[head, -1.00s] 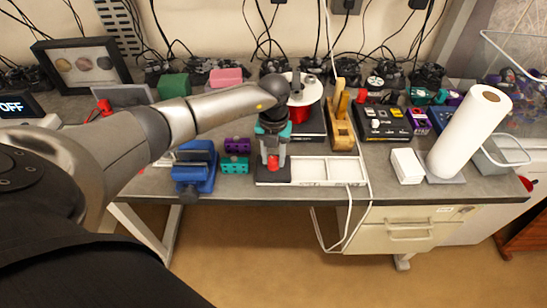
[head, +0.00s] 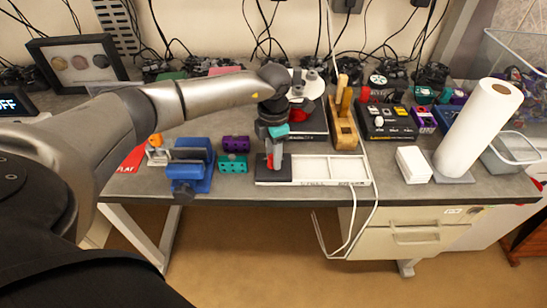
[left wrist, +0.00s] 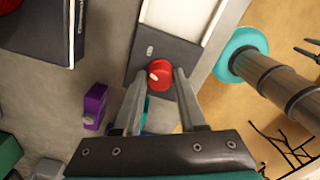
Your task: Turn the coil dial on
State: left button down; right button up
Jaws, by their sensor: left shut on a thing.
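The red coil dial (left wrist: 160,74) sits on a dark panel (left wrist: 178,60) at one end of a white tray-like unit. A pale pointer mark shows on the dial's face. My left gripper (left wrist: 163,82) is shut on the dial, with one finger on each side of it. In the head view my left gripper (head: 275,165) points down at the left end of the white unit (head: 330,170), and its fingers mostly hide the dial.
A blue vise (head: 190,170) and purple and teal blocks (head: 234,163) are left of the unit. A wooden plane (head: 343,125) stands behind it. A white box (head: 413,164) and paper roll (head: 478,128) are to the right. A display (head: 12,104) at far left reads OFF.

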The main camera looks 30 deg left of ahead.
pick_arm(q)
jog(key=m+b, duration=0.2)
jog(key=m, duration=0.2)
jog(key=shift+m, duration=0.4)
dwell(0.4)
jog(key=shift+c, duration=2.4)
grip_release()
notch_tip(320, 180, up, 15)
jog(key=shift+r, duration=0.2)
